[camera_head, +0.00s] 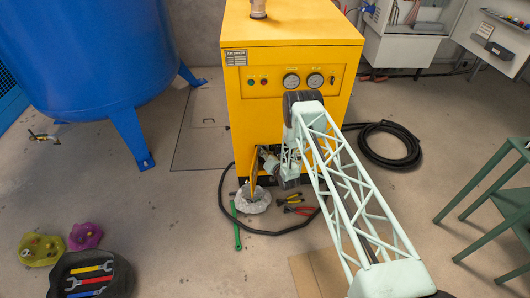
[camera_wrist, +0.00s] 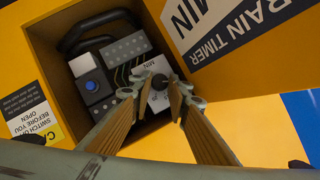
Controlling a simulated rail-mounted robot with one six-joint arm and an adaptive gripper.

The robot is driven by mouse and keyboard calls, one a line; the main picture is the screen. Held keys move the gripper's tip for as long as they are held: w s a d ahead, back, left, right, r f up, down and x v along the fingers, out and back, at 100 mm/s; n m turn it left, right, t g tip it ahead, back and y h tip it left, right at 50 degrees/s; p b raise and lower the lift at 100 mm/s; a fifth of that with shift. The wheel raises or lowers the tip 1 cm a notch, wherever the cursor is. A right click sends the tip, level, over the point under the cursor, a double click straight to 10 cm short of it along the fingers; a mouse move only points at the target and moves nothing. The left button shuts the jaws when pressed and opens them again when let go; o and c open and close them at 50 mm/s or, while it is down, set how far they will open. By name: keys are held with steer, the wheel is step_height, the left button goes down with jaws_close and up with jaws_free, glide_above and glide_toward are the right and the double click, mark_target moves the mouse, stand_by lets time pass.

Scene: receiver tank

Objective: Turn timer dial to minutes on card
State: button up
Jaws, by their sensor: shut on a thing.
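The timer (camera_wrist: 160,98) is a pale plate marked MIN with a black dial (camera_wrist: 158,82), inside an open recess of the yellow machine. In the wrist view my gripper (camera_wrist: 159,85) has its two fingers on either side of the dial, shut on it. The fingers hide part of the timer's face, so I cannot read the dial's setting. A card (camera_wrist: 212,22) reading "...RAIN TIMER" and MIN is on the yellow door at upper right; its number is out of view. In the head view my arm reaches the machine's (camera_head: 290,65) low front and largely hides the recess.
A grey unit with a blue button (camera_wrist: 92,84), wires and a black hose (camera_wrist: 95,28) share the recess. A "switch off before you open" label (camera_wrist: 30,110) is beside it. Tools (camera_head: 292,201), a pale lump (camera_head: 252,203) and a black hose (camera_head: 390,150) lie on the floor.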

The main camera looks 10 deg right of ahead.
stand_by(0.4)
steer(key=o, duration=0.8)
steer(key=shift+o, duration=0.2)
steer(key=shift+s+r, duration=0.1)
steer(key=shift+s, duration=0.1)
steer(key=v, duration=0.7)
steer(key=shift+s+r, duration=0.2)
steer(key=shift+s, duration=0.05)
steer(key=shift+d, duration=0.1)
steer(key=shift+c, duration=0.9)
